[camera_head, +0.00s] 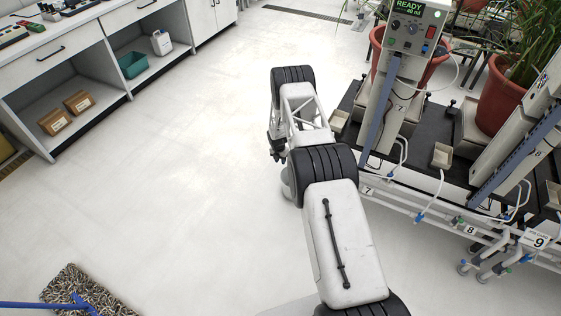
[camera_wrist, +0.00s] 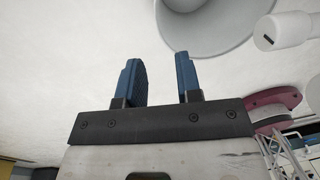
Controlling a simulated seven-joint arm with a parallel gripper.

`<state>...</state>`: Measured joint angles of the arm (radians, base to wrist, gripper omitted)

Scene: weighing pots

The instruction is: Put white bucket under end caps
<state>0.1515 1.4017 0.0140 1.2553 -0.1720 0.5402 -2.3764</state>
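In the wrist view my gripper (camera_wrist: 160,72) is open, its two blue fingers apart with nothing between them. A pale grey round thing (camera_wrist: 205,38) with a wide rim, possibly the white bucket, is cut off by the top edge beyond the fingers. A white cylinder (camera_wrist: 285,30) with a dark slot, perhaps an end cap, is to its right. In the head view a pale rounded shape (camera_head: 287,190) shows beside my arm, mostly hidden; I cannot tell if it is the bucket. White pipes (camera_head: 425,213) with small fittings run along the rack's front edge. My fingers are not clear in the head view.
Black racks hold weighing stations (camera_head: 395,105), tubes and potted plants (camera_head: 505,90) at the right. Number tags (camera_head: 537,239) hang along the front. White cabinets (camera_head: 90,50) stand at the left. A mop (camera_head: 85,290) lies bottom left. The floor (camera_head: 175,170) between is clear.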

